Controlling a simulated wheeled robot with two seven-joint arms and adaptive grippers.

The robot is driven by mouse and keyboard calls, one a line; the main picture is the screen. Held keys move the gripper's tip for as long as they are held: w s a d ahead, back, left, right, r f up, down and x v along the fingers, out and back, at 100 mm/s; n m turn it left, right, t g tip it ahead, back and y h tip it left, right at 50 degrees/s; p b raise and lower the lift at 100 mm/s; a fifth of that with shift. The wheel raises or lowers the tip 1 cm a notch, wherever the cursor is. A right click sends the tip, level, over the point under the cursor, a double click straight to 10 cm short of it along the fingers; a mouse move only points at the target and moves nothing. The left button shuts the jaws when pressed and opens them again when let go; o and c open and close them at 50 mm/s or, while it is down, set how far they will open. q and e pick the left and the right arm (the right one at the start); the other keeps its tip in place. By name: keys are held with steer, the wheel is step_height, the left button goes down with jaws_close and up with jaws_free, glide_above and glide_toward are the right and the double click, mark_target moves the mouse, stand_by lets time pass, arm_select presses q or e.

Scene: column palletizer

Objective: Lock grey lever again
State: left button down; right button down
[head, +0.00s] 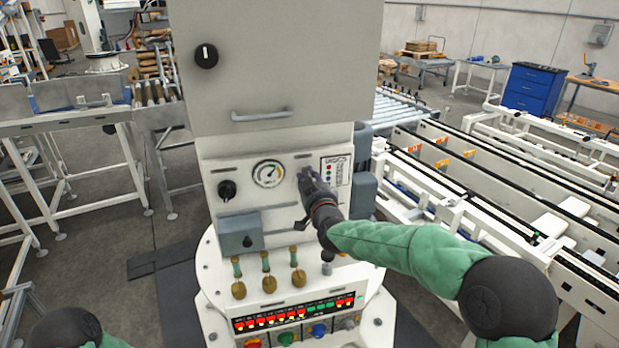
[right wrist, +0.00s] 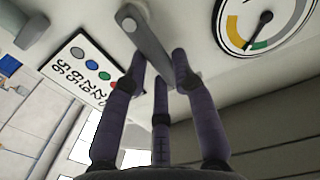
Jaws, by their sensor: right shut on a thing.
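The grey lever (right wrist: 150,42) is mounted on the pale panel of the machine, between the round gauge and the label with coloured dots in the right wrist view. My right gripper (right wrist: 160,82) is shut on the lever's free end, with its dark purple fingers around it. In the head view my right gripper (head: 308,178) reaches the panel just right of the gauge (head: 268,173) and hides most of the lever. My left gripper is out of view.
A row of lit displays (head: 295,312) and buttons sits below. Conveyors (head: 480,190) stand to the right.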

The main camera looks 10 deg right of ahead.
steer(key=shift+f, duration=0.1)
steer(key=c, duration=1)
jaws_free()
steer(key=shift+s, duration=0.15)
steer(key=s, duration=1.1)
steer(key=shift+s+d, duration=0.15)
steer(key=shift+s, duration=0.25)
